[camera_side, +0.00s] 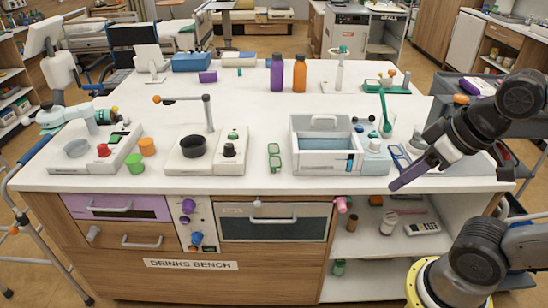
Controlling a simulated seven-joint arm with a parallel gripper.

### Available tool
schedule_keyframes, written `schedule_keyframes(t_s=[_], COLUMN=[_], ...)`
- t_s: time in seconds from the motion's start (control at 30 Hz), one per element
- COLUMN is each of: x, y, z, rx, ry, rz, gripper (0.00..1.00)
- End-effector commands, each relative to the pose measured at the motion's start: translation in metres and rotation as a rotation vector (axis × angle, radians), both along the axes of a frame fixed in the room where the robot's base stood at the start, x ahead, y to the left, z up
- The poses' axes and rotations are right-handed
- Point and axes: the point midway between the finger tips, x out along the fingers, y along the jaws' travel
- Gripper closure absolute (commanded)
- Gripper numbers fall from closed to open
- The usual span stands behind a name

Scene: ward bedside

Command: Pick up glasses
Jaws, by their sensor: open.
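A pair of blue-framed glasses (401,157) lies on the white bench top near its front right, beside the white bottle. A green-framed item (274,157), which looks like another pair of glasses, lies left of the tray box. My gripper (398,186) reaches in from the right with its purple fingers pointing down and left. In the picture the fingertips are just below the blue glasses, near the bench's front edge. My gripper is open and appears empty. The gap between its fingers is not clear from this side, nor is its height above the bench.
A white compartment box (325,167) with a handle and a white pump bottle (376,158) stand left of my gripper. Purple (276,75) and orange (299,75) bottles stand farther back. The middle bench top is mostly clear.

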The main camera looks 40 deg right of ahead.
Motion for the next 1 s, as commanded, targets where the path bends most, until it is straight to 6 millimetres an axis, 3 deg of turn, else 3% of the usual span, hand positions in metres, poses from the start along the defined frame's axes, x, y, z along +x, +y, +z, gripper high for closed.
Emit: schedule_keyframes(t_s=[0.17,0.37,0.4,0.8,0.87,1.0], x=[0.000,0.000,0.000,0.000,0.005,0.037], y=[0.000,0.000,0.000,-0.001,-0.003,-0.012], z=[0.000,0.000,0.000,0.000,0.009,0.045], rx=[0.000,0.000,0.000,0.030,0.048,0.093], ry=[0.000,0.000,0.000,-0.002,-0.026,-0.088], rz=[0.000,0.000,0.000,-0.063,-0.114,-0.262], gripper=[0.55,0.19,0.18,0.18,0.18,0.18])
